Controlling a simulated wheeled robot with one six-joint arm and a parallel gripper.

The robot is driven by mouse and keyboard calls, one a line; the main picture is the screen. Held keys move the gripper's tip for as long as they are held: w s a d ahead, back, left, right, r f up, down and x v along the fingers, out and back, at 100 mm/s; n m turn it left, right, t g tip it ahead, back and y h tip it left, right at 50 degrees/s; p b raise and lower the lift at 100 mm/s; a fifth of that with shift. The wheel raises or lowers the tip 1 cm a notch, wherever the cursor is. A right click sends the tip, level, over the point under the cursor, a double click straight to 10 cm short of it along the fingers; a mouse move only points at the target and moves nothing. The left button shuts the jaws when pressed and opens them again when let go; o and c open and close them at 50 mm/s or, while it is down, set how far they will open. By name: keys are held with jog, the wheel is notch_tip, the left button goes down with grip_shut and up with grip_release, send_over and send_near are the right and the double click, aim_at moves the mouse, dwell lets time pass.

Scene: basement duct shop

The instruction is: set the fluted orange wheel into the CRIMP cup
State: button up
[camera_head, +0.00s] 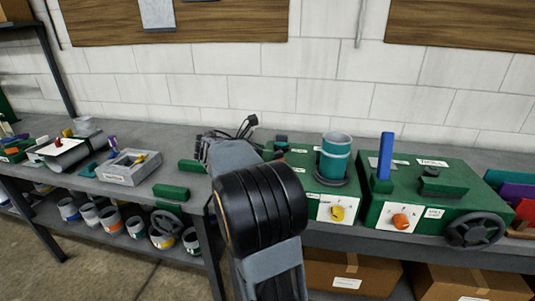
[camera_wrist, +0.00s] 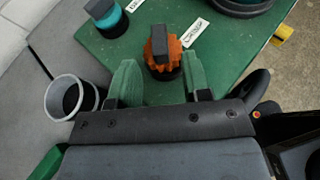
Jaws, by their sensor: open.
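In the wrist view the fluted orange wheel (camera_wrist: 163,53), with a dark grey bar on top and a dark base, stands on the green box top (camera_wrist: 222,62). My gripper (camera_wrist: 161,72) is open, with one green finger on each side of the wheel's near part; whether they touch it I cannot tell. A pale grey open cup (camera_wrist: 52,101) with a dark inside stands on the bench left of my gripper. No CRIMP marking is readable, so I cannot tell whether it is the CRIMP cup. In the head view my arm hides the wheel and most of my gripper.
A teal knob (camera_wrist: 108,17) with a grey top is beside the wheel. A teal cylinder (camera_head: 335,160) stands on the left green box; a second green box (camera_head: 455,180) with a blue upright bar (camera_head: 385,155) is to its right. A grey tray (camera_head: 117,174) lies farther left.

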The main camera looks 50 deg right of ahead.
jog(key=v, duration=1)
jog(key=s+a+f+m+t+y, duration=0.3)
jog(key=s+a+f+m+y, duration=0.3)
jog(key=a, duration=0.5)
jog(key=s+a+f+m+t+y, duration=0.3)
jog(key=s+a+f+m+y, duration=0.4)
jog(key=a+f+m, duration=0.2)
jog(key=shift+s+a+f+m+y, duration=0.3)
jog(key=shift+a+f, duration=0.3)
jog(key=shift+a, duration=0.65)
